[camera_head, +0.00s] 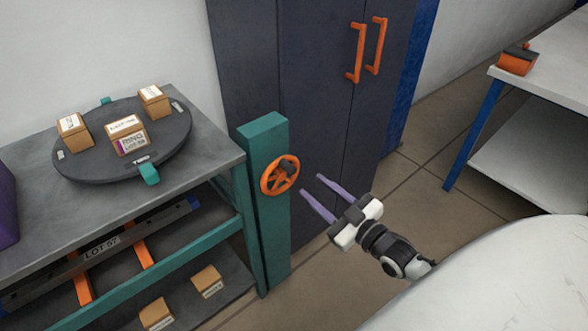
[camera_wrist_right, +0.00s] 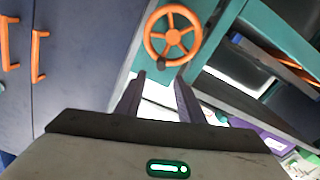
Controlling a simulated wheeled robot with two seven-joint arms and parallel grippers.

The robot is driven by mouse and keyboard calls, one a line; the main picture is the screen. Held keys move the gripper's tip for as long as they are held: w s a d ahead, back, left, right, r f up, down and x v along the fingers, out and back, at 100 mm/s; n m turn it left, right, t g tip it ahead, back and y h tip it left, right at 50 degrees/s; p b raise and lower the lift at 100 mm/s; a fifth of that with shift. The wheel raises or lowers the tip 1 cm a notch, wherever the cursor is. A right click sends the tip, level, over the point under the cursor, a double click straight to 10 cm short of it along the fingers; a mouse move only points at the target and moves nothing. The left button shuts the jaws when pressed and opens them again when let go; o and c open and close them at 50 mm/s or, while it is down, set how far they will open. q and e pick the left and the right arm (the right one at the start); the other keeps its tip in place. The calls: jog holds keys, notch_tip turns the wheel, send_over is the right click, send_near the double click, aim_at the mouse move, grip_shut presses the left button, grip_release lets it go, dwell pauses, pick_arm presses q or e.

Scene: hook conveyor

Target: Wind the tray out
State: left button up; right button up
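An orange handwheel (camera_head: 281,175) is mounted on the upper part of a teal post (camera_head: 264,135) beside the grey workbench. The wheel also shows in the right wrist view (camera_wrist_right: 173,36), with a dark knob (camera_wrist_right: 161,66) at its lower rim. My right gripper (camera_head: 311,185) is open and empty, its two purple fingers pointing at the wheel from the right, apart from it. In the right wrist view its fingertips (camera_wrist_right: 160,77) lie just below the knob. My left gripper is not in view.
A round dark turntable (camera_head: 85,165) with several small boxes lies on the benchtop (camera_head: 215,170). More boxes (camera_head: 206,281) sit on the lower shelf. A dark cabinet (camera_head: 310,80) with orange handles stands behind the post. A white table (camera_head: 555,75) is at the right.

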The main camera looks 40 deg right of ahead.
aim_at(294, 172)
jog(key=w, duration=0.6)
jog(key=w+a, duration=0.1)
jog(key=w, duration=0.1)
jog(key=shift+w+f, duration=0.1)
jog(key=shift+w, duration=0.3)
grip_shut()
